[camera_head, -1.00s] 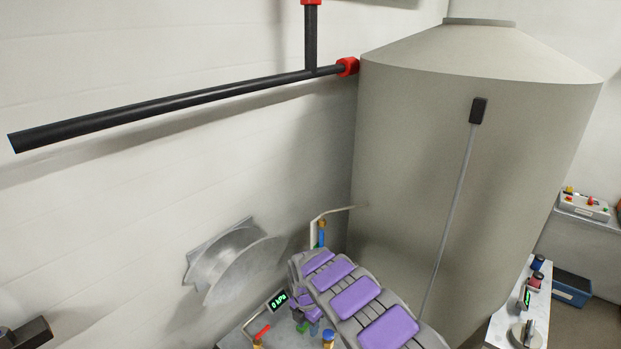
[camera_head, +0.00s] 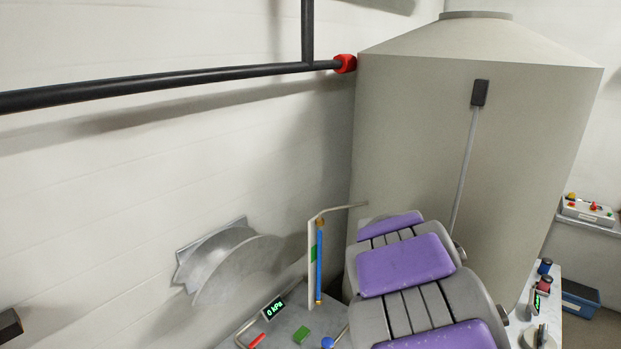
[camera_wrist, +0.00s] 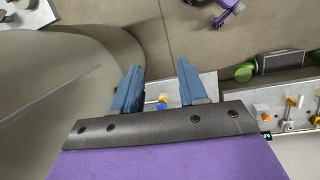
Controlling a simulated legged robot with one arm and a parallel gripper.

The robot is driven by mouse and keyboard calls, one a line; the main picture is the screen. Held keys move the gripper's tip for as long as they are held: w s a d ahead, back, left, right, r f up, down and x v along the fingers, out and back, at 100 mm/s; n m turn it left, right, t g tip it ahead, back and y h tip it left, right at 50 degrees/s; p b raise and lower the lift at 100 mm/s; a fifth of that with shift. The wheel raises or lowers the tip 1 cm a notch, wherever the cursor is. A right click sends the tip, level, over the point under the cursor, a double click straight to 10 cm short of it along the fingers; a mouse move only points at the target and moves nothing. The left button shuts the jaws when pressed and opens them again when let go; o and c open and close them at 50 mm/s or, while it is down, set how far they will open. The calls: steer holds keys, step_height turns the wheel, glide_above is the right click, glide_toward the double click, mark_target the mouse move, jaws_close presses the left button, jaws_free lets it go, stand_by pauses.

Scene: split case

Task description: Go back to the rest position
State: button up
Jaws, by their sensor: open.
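My gripper (camera_wrist: 158,88) shows in the wrist view with its two blue fingers apart and nothing between them. A floor and part of a bench lie beyond the fingers. In the head view my purple and grey arm rises from the bottom edge, in front of the large tank (camera_head: 420,130). The gripper itself is hidden there.
A bench (camera_head: 290,315) with a display reading 0 kPa (camera_head: 272,308) and a blue vertical tube (camera_head: 319,262) stands left of my arm. A black pipe (camera_head: 170,82) runs along the wall. Another bench (camera_head: 545,310) is at right. A blue box (camera_head: 580,298) lies beyond.

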steer(key=s+a+f+m+y+b, duration=0.1)
steer(key=s+a+f+m+b, duration=0.1)
steer(key=s, duration=1.1)
steer(key=s+a+f+m+g+y+b, duration=0.1)
steer(key=s+a+f+m+b, duration=0.2)
steer(key=s, duration=1.1)
steer(key=m+b, duration=0.2)
steer(key=m, duration=0.2)
steer(key=shift+s+a+y, duration=0.2)
steer(key=shift+s+y, duration=0.1)
steer(key=shift+y, duration=0.1)
